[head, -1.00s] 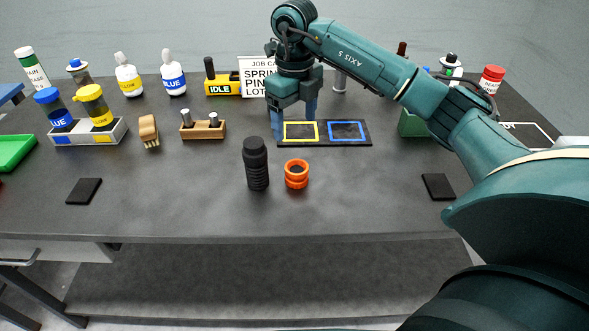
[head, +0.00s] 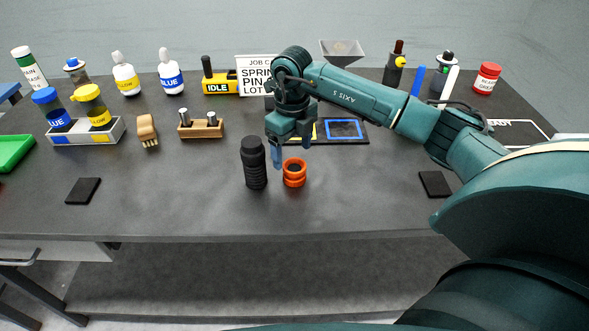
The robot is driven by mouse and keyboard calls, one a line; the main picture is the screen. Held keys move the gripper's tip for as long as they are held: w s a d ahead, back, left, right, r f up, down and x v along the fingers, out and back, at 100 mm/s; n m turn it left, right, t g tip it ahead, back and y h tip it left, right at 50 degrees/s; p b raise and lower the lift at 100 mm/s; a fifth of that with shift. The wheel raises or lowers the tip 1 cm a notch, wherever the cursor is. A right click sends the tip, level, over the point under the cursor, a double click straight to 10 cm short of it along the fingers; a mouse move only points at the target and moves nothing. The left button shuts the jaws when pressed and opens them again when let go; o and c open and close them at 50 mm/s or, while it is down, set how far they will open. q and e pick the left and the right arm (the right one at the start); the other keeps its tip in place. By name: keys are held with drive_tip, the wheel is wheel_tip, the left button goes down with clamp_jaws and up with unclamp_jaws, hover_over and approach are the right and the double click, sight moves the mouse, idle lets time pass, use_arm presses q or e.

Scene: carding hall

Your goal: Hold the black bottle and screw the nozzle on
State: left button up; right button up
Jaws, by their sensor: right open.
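A black ribbed cylinder with a rounded top, which looks like the black bottle (head: 255,165), stands upright on the dark table, front centre. Close to its right stands a short orange ringed piece with an open top (head: 294,175); I cannot tell whether it is the nozzle. My right gripper (head: 291,153) points down with its blue fingers apart and empty. It is just behind and above the orange piece, to the right of the black bottle's top. I cannot tell if a finger touches either. My left gripper is out of view.
Behind the gripper lies a dark tray (head: 361,137) with yellow and blue outlined squares. A wooden block with metal pins (head: 200,131) and a brush (head: 147,130) stand left. Black pads (head: 83,191) (head: 435,184) lie at both sides. Bottles line the back. The front table is clear.

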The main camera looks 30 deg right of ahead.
sight(295, 165)
drive_tip(key=f, duration=0.2)
drive_tip(key=s+f+p, duration=0.1)
drive_tip(key=f, duration=0.1)
drive_tip(key=shift+f, duration=0.6)
drive_tip(key=shift+c, duration=0.4)
drive_tip(key=c, duration=0.9)
drive_tip(key=shift+r, duration=0.1)
drive_tip(key=shift+c, duration=0.2)
wheel_tip(295, 165, up, 10)
drive_tip(key=shift+f+b, duration=0.1)
drive_tip(key=shift+b, duration=0.35)
